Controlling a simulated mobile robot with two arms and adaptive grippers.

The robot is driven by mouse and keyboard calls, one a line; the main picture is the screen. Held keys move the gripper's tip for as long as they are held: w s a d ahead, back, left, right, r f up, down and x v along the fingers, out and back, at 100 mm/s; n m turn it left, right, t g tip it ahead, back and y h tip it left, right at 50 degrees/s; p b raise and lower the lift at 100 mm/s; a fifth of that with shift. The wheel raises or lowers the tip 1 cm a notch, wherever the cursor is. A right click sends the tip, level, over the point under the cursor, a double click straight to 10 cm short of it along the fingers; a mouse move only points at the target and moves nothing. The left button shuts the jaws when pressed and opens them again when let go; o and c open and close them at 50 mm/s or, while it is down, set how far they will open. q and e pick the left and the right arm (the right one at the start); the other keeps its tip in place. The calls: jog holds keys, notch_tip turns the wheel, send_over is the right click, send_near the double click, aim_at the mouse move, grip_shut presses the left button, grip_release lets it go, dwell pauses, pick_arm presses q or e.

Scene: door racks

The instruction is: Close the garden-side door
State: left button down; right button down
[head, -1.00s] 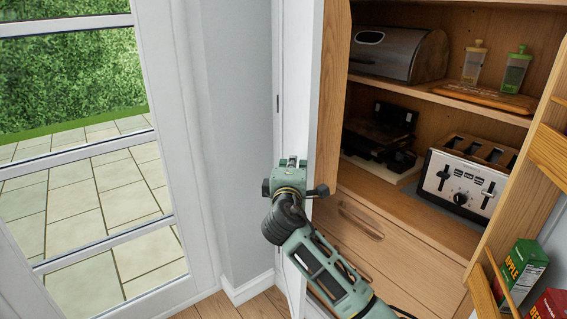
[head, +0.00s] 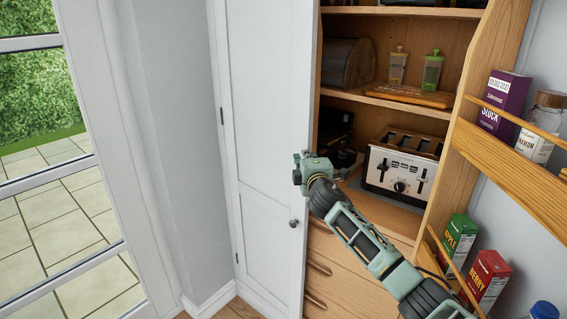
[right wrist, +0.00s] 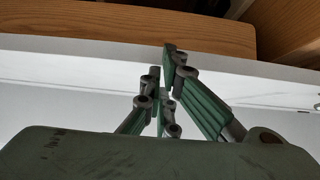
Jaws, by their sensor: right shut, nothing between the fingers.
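The garden-side door (head: 262,120) is the white cupboard door left of the shelves in the head view. Its white outer face and round knob (head: 293,223) show; its inner side is hidden. It stands at the left of the cupboard opening, and I cannot tell its exact angle. My right gripper (head: 298,164) is at the door's free edge, above the knob. Its fingers (right wrist: 168,72) are shut and empty in the right wrist view, in front of a white surface (right wrist: 60,75) and a wooden edge. I cannot tell whether they touch the door. My left gripper is out of view.
The other door (head: 520,145), with wooden racks of boxes and jars, stands open at right. A toaster (head: 400,172) and dispensers stand on the cupboard shelves. A grey wall (head: 165,120) and glazed garden door (head: 75,165) are at left.

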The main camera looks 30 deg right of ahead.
jog(key=shift+w+d, duration=0.25)
jog(key=shift+d, duration=0.95)
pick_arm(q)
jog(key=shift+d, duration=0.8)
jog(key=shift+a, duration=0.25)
